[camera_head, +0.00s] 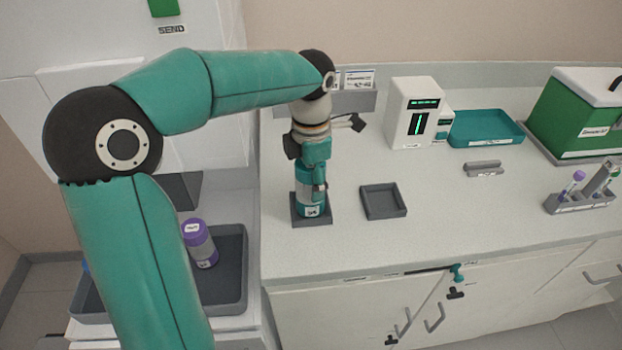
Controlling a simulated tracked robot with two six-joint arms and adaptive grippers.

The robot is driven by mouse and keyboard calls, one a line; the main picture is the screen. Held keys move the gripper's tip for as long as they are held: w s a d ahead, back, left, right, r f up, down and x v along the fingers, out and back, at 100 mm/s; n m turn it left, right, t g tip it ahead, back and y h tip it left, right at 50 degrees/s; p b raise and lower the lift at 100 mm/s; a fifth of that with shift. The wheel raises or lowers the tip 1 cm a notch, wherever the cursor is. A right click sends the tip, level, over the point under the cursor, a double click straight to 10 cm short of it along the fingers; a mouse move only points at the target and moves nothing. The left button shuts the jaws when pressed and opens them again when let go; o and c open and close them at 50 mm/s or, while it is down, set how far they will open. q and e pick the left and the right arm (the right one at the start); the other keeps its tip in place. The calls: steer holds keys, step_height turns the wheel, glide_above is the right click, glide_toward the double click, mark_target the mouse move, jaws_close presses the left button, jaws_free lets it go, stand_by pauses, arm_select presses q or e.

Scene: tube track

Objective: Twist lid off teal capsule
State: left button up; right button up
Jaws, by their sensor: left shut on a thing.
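The teal capsule (309,200) stands upright in a small dark square holder (312,221) near the left end of the counter. A white label shows low on its front. My left gripper (317,180) points down over the capsule from above and is shut on its top. The lid is hidden by the fingers, so I cannot tell whether it has turned. My right gripper is not in view.
A shallow dark square tray (383,201) lies empty to the right of the holder. Behind are a white device (413,112), a teal tray (486,128) and a green box (570,112).

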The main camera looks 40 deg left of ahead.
arm_select(q)
steer(key=shift+r+p, duration=3.75)
steer(key=shift+r, duration=0.95)
